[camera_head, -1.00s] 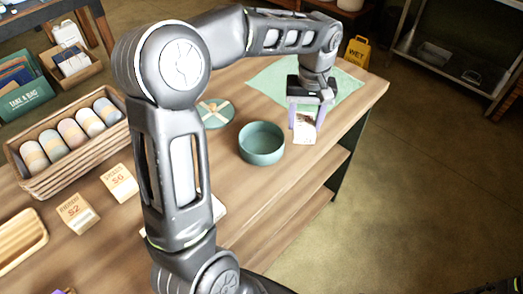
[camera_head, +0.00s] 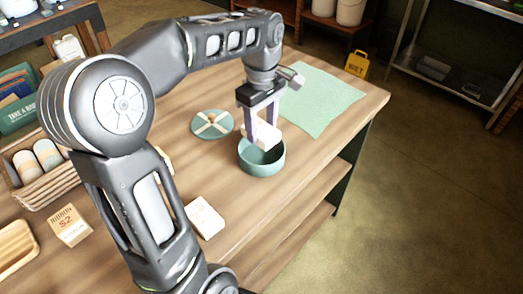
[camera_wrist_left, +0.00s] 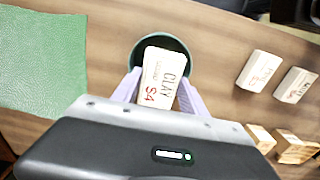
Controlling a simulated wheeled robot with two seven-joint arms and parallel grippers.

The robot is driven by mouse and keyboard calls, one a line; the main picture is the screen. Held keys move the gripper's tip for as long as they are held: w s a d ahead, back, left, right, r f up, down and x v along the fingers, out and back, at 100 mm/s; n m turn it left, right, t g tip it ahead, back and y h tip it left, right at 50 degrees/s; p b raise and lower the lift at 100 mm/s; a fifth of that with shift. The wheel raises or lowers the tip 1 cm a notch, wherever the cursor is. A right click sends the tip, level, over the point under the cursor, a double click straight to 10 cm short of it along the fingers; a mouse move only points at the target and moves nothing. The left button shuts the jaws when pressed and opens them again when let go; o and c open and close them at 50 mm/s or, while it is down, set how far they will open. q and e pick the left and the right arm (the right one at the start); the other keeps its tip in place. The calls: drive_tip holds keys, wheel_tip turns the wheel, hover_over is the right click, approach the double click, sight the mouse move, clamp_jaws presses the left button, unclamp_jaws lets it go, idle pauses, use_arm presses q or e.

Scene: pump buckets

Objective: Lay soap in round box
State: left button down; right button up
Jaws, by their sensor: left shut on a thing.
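My left gripper (camera_head: 262,118) is shut on a white soap block (camera_head: 264,136). In the left wrist view the soap (camera_wrist_left: 161,76) reads "CLAY S4" between the lilac fingers (camera_wrist_left: 158,98). The green round box (camera_head: 262,165) stands open on the table. The gripper holds the soap over the box's opening, around rim height; I cannot tell whether it touches the box. In the left wrist view the box rim (camera_wrist_left: 186,50) shows around the far end of the soap. My right gripper is not in view.
The box's lid (camera_head: 212,124), with a tan cross band, lies left of the box. A green cloth (camera_head: 318,100) covers the table's far corner. Another soap block (camera_head: 205,218) lies nearer me.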

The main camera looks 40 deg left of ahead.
sight(262, 129)
use_arm(q)
drive_tip(key=shift+f, duration=1.95)
drive_tip(key=shift+f+p, duration=0.3)
drive_tip(key=shift+f, duration=1.6)
drive_tip(key=shift+f, duration=0.2)
drive_tip(key=c, duration=0.6)
unclamp_jaws()
drive_tip(key=shift+r, duration=0.15)
wheel_tip(262, 129, up, 12)
drive_tip(key=shift+r, duration=0.1)
